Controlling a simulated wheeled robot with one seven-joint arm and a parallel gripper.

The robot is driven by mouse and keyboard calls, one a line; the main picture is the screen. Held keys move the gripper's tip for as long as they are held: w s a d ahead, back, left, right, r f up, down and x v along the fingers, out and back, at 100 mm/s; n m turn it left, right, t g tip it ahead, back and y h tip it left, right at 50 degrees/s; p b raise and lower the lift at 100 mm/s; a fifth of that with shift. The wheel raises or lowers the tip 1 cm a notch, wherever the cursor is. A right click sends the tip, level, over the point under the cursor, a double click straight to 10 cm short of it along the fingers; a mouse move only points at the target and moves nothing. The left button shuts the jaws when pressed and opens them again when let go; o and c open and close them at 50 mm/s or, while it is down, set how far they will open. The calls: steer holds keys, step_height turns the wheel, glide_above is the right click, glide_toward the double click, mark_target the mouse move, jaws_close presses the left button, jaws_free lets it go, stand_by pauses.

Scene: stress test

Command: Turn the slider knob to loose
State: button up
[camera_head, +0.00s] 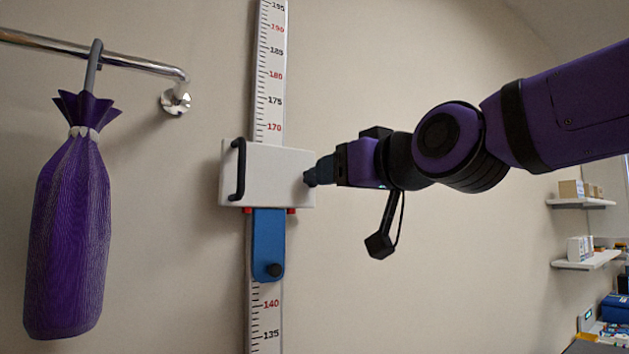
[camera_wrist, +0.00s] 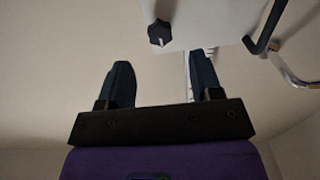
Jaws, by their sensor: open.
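The white slider block (camera_head: 265,173) sits on the vertical height scale, with a black bar handle (camera_head: 238,170) on its left. In the wrist view, a black lobed knob (camera_wrist: 160,33) with a pale pointer line is on the white block (camera_wrist: 200,20), near its edge. My gripper (camera_head: 318,171) is at the right end of the block in the head view and largely covers that spot. In the wrist view my gripper (camera_wrist: 161,64) is open, two dark blue fingers apart with nothing between them. The knob lies just beyond the fingertips, roughly centred. The label positions are not legible.
A purple bag (camera_head: 68,240) hangs from a chrome rail (camera_head: 110,60) at left. Shelves (camera_head: 586,259) stand far right.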

mark_target(310, 178)
steer(key=x, duration=0.8)
steer(key=shift+w, duration=0.1)
steer(key=c, duration=0.9)
